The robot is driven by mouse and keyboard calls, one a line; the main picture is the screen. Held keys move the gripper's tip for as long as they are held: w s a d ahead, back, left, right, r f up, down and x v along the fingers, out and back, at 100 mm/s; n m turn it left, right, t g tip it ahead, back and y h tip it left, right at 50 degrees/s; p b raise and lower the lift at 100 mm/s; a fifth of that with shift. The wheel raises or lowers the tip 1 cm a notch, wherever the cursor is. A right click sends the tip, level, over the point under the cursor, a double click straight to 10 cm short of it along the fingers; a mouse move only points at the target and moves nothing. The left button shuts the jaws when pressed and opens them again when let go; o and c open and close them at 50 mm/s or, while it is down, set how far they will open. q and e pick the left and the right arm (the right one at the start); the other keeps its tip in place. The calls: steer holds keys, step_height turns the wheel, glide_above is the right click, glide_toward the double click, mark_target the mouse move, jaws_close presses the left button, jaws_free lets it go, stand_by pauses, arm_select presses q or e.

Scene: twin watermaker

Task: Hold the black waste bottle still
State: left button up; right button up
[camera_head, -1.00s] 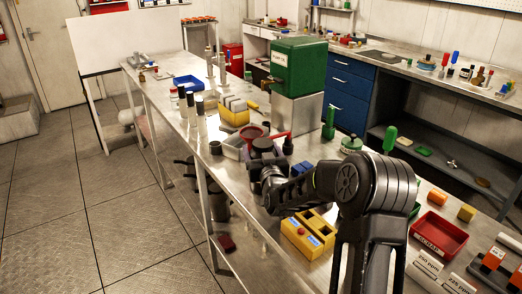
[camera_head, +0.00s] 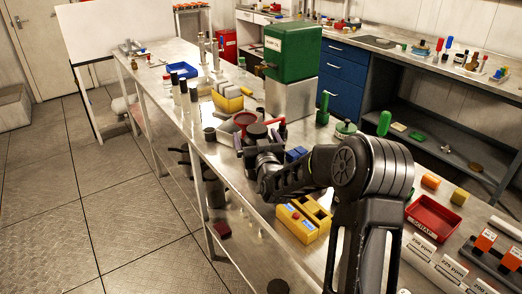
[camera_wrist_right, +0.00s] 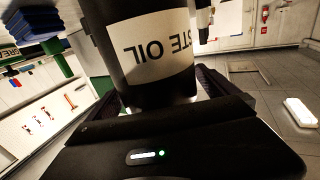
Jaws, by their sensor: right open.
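The black waste bottle (camera_head: 257,131) stands near the front edge of the long metal bench. In the right wrist view the bottle (camera_wrist_right: 165,85) fills the upper middle. Its white label reads "...TE OIL", upside down in this view. My right gripper (camera_head: 258,148) is at the bottle, with one finger on each side of it. The wrist view shows dark fingers at the left and right of the bottle, the right gripper (camera_wrist_right: 158,95) being open around it. Whether either finger touches it is hard to tell. My left gripper is not in view.
A yellow holder (camera_head: 304,217) and red scrap tray (camera_head: 434,218) are nearer on the bench. A green tank (camera_head: 293,53) stands behind. The floor at left is clear.

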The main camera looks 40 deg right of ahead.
steer(key=b+v, duration=0.2)
steer(key=v, duration=0.9)
steer(key=shift+s, duration=0.15)
stand_by(0.4)
